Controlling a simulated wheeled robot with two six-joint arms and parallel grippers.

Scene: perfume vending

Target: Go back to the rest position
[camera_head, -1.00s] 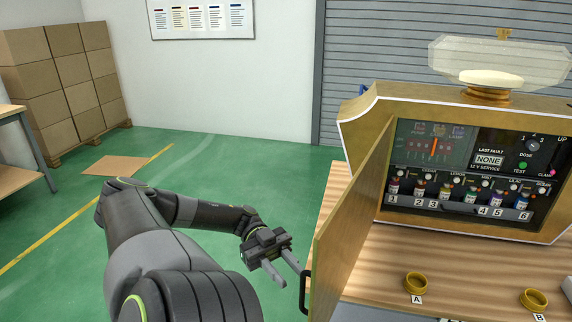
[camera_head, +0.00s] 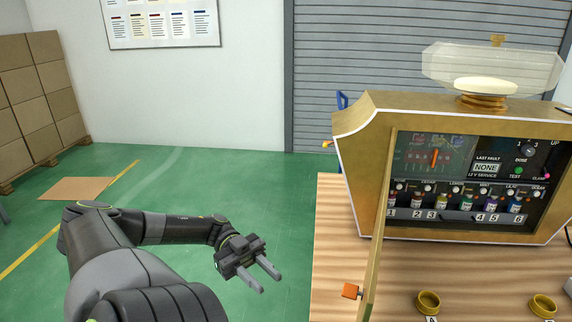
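My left gripper (camera_head: 262,279) is in the camera_head view, left of the wooden table and over the green floor. Its two fingers are apart with nothing between them. It touches nothing. The gold vending machine (camera_head: 362,150) stands on the table at the right. Its door (camera_head: 374,270) is swung open toward me and seen nearly edge-on. Behind it a panel shows several small numbered bottles (camera_head: 467,203), a dose knob and a display reading NONE. My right gripper is not in view.
The wooden table (camera_head: 335,225) fills the lower right. Two gold rings (camera_head: 428,302) (camera_head: 543,305) lie on it in front of the machine. Stacked boxes (camera_head: 30,110) stand at the far left.

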